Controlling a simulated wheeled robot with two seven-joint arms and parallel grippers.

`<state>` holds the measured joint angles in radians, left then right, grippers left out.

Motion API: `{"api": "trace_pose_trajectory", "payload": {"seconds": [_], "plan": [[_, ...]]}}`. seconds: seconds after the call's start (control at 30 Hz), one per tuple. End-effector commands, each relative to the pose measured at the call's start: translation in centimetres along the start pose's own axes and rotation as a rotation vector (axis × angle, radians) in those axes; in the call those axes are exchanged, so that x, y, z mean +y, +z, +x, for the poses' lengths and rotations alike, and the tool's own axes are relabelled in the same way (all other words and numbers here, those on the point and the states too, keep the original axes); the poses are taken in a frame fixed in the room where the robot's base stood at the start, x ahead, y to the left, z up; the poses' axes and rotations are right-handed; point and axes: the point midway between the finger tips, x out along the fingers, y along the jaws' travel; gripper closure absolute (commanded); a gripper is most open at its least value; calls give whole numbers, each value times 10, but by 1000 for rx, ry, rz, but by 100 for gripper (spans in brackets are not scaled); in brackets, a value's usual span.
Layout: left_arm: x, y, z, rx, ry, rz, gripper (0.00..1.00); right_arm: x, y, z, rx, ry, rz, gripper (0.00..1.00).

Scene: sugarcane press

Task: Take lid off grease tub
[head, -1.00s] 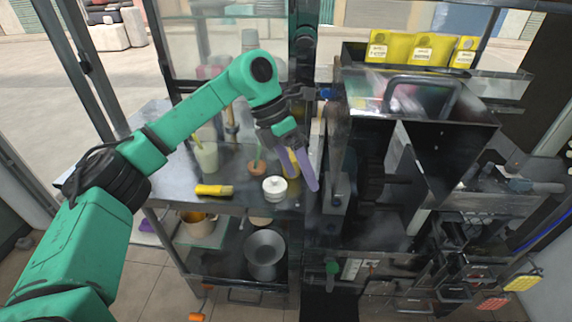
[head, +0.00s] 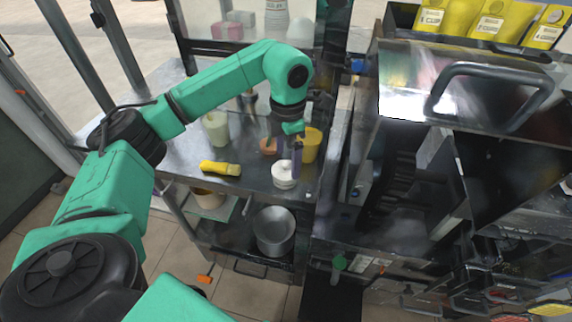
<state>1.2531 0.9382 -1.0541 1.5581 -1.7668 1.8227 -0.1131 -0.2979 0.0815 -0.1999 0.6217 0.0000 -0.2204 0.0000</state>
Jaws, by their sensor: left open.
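A small white round tub (head: 283,182) with a white lid (head: 284,170) on top stands at the front edge of the metal counter (head: 250,190). I take it to be the grease tub. My left gripper (head: 290,158) is over the tub, pointing down, with its purple-grey fingers at the lid. It is open. One finger shows along the right side of the lid; whether it touches is hard to tell. My right gripper is out of view.
A yellow-handled item (head: 220,168) lies left of the tub. An orange-brown pot (head: 268,146), a yellow container (head: 311,143) and a pale cup (head: 216,130) stand behind. The dark press (head: 400,190) is close on the right. A metal pot (head: 274,232) is below.

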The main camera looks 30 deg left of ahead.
Motion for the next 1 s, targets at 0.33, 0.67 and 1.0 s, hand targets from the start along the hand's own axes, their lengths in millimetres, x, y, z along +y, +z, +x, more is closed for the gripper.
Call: {"api": "trace_pose_trajectory", "payload": {"seconds": [0.33,0.67,1.0], "plan": [[0,0,22,-1,0,0,0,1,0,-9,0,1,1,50],[0,0,22,-2,0,0,68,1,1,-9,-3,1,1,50],[0,1,-3,-6,1,1,68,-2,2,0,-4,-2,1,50]]}}
